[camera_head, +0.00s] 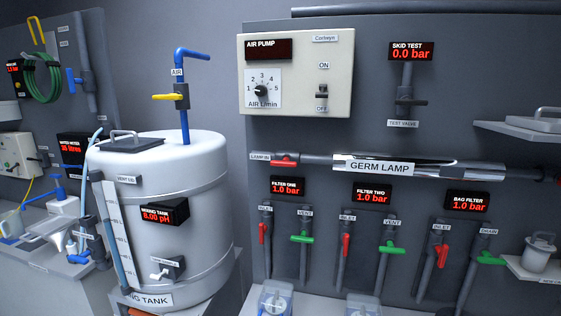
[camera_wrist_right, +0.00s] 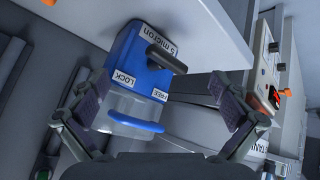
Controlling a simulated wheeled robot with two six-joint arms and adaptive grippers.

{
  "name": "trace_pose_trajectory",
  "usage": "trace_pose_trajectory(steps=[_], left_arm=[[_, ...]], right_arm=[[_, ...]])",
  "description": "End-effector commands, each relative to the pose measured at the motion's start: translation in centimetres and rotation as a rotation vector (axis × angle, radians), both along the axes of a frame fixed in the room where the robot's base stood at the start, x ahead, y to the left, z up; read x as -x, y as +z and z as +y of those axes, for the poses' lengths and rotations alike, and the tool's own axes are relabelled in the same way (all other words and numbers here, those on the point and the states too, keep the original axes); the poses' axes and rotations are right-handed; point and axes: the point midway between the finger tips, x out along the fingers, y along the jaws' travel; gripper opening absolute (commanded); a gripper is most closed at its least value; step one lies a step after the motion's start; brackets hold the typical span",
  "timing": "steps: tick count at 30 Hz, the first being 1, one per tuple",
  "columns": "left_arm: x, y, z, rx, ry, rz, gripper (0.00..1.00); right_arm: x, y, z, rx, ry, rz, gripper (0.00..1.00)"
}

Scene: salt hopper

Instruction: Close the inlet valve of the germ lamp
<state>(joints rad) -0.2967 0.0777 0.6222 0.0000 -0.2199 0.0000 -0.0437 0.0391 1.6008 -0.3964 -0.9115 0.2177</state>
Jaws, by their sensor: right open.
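The germ lamp (camera_head: 380,168) is a long horizontal tube with a white label on the back panel in the head view. Its inlet valve (camera_head: 285,161), beside the "LAMP IN" label, has a red handle lying roughly along the horizontal pipe. Neither gripper shows in the head view. In the right wrist view my right gripper (camera_wrist_right: 158,105) is open, with its fingers spread. A blue and clear housing (camera_wrist_right: 130,60) marked "5 micron", LOCK and FREE appears between and beyond the fingers; I cannot tell whether they touch it. The lamp valve is not seen there.
Below the lamp are red inlet handles (camera_head: 346,246) and green vent handles (camera_head: 391,249) on vertical pipes. The air pump box (camera_head: 297,72) is above the valve. A large white tank (camera_head: 170,215) stands left. A shelf (camera_head: 520,132) juts out at right.

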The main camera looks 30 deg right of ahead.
Motion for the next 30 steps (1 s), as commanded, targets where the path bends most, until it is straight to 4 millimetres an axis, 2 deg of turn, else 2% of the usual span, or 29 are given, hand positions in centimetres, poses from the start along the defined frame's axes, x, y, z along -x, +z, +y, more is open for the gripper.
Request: trace_pose_trajectory(steps=[1,5,8,10,11,12,15,18,20,22,30], left_arm=[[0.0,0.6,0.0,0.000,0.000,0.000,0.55],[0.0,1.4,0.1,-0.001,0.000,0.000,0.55],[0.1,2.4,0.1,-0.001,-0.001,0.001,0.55],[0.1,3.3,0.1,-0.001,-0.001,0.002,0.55],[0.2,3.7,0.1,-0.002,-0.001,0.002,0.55],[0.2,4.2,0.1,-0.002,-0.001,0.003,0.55],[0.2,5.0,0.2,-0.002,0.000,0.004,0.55],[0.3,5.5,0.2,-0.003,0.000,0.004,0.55],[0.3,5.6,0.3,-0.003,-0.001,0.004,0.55],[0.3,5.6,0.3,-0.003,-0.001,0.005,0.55],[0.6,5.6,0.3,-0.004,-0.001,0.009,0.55]], right_arm=[[-1.5,2.7,-0.2,0.013,-0.014,-0.041,1.00],[-5.2,9.9,-1.0,0.052,-0.061,-0.160,1.00],[-8.1,18.0,-1.9,0.088,-0.119,-0.291,1.00],[-10.0,25.8,-2.8,0.117,-0.181,-0.415,1.00],[-10.5,29.5,-3.3,0.128,-0.214,-0.475,1.00],[-10.9,34.2,-3.8,0.139,-0.258,-0.553,1.00],[-10.4,43.7,-5.1,0.157,-0.359,-0.718,1.00],[-9.3,49.8,-5.9,0.164,-0.433,-0.829,1.00],[-8.8,51.8,-6.2,0.163,-0.460,-0.870,1.00],[-8.4,52.8,-6.4,0.164,-0.476,-0.891,1.00],[-8.2,52.9,-6.5,0.167,-0.481,-0.895,1.00]])
